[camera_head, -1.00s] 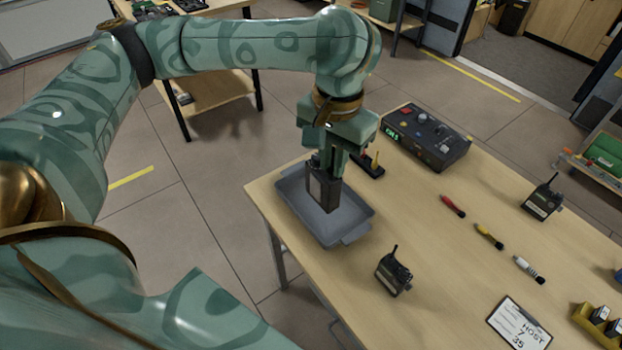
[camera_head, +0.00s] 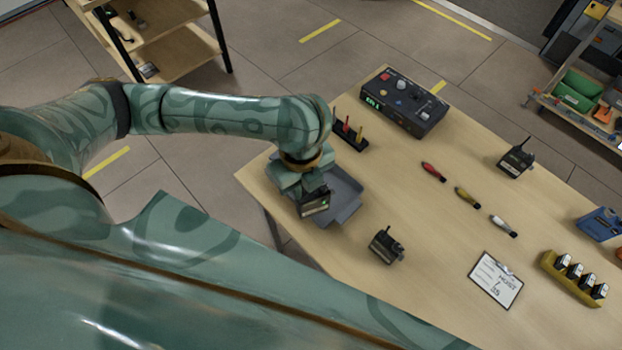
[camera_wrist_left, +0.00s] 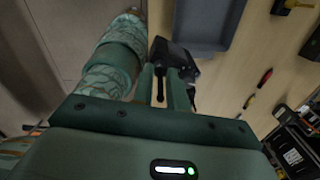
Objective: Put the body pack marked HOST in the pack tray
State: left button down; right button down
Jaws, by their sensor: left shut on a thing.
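My left gripper (camera_head: 306,188) is shut on a dark body pack (camera_head: 317,206), which is tilted at the near-left rim of the grey pack tray (camera_head: 347,211). I cannot tell whether the pack touches the tray. Its pale label is too small to read. In the left wrist view the pack (camera_wrist_left: 176,55) sits at the fingertips (camera_wrist_left: 172,78), next to the tray's wall (camera_wrist_left: 195,42). Two other packs stand on the table: one (camera_head: 385,247) near the tray, one (camera_head: 516,160) at the far right. Their labels are unreadable. My right gripper is not in view.
A control box (camera_head: 404,103) and a small black stand (camera_head: 350,135) are behind the tray. Red, yellow and white-tipped pens (camera_head: 467,197) lie mid-table. A clipboard (camera_head: 496,279) reading HOST and a yellow battery holder (camera_head: 570,280) are at right.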

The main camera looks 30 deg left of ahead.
pick_arm(q)
jog(key=w+a+f+b, duration=0.6)
jog(key=w+f+b, duration=0.1)
jog(key=w+f, duration=0.5)
jog(key=shift+a+f, duration=0.15)
jog(key=shift+f, duration=0.2)
jog(key=shift+s+f, duration=0.1)
jog(key=c, duration=1.4)
grip_release()
notch_tip(320, 180, up, 12)
jog(key=p, duration=0.4)
